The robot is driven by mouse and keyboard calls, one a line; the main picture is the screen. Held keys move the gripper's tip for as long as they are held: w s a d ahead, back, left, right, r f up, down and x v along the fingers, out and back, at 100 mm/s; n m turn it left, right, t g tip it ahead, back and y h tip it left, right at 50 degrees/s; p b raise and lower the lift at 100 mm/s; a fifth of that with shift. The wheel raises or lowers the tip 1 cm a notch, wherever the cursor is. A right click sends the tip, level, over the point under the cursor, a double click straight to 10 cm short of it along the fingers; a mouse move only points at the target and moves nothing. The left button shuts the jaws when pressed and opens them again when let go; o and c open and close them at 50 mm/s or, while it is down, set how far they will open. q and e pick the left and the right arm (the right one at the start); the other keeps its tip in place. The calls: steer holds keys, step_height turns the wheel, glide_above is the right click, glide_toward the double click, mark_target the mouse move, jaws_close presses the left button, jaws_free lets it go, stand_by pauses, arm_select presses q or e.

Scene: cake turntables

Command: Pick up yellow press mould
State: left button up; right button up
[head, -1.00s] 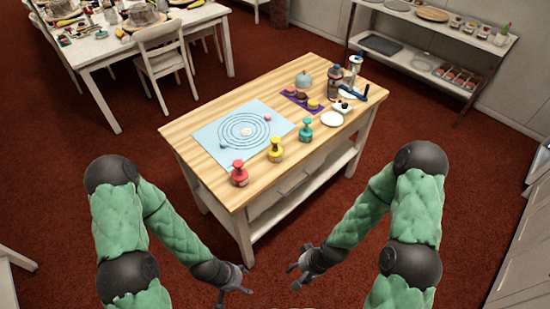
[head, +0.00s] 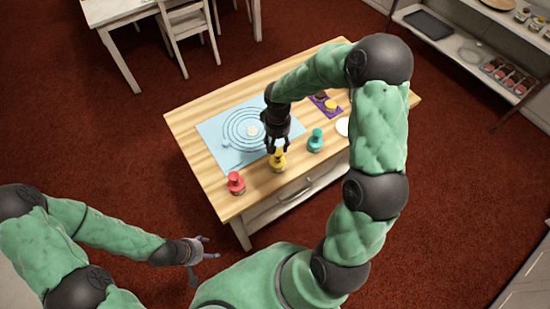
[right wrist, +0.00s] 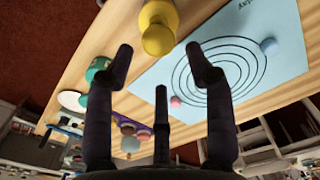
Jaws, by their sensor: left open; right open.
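The yellow press mould (head: 278,161) stands upright near the front edge of the wooden table. It also shows in the right wrist view (right wrist: 158,27), beyond and between my open fingertips. My right gripper (head: 277,146) is open and just above the mould, its fingers overlapping the mould's top in the head view. In the right wrist view the right gripper (right wrist: 160,60) has nothing between its fingers. My left gripper (head: 203,262) is open and empty, low in front of the table, away from the mould.
A red press mould (head: 236,184) stands left of the yellow one and a teal one (head: 315,141) stands right. A light blue mat (head: 215,130) with circles lies behind. A purple tray (head: 318,100) and a white plate (head: 342,127) are partly hidden by my right arm.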

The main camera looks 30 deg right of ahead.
mark_target(278, 152)
step_height(278, 152, down, 5)
steer(key=shift+d+r+b, duration=0.1)
steer(key=shift+r+b, duration=0.05)
steer(key=shift+b, duration=0.15)
steer(key=shift+s+f, duration=0.1)
steer(key=shift+f, duration=0.2)
step_height(278, 152, down, 4)
steer(key=shift+f+b, duration=0.1)
steer(key=shift+b, duration=0.3)
steer(key=shift+s, duration=0.1)
jaws_close()
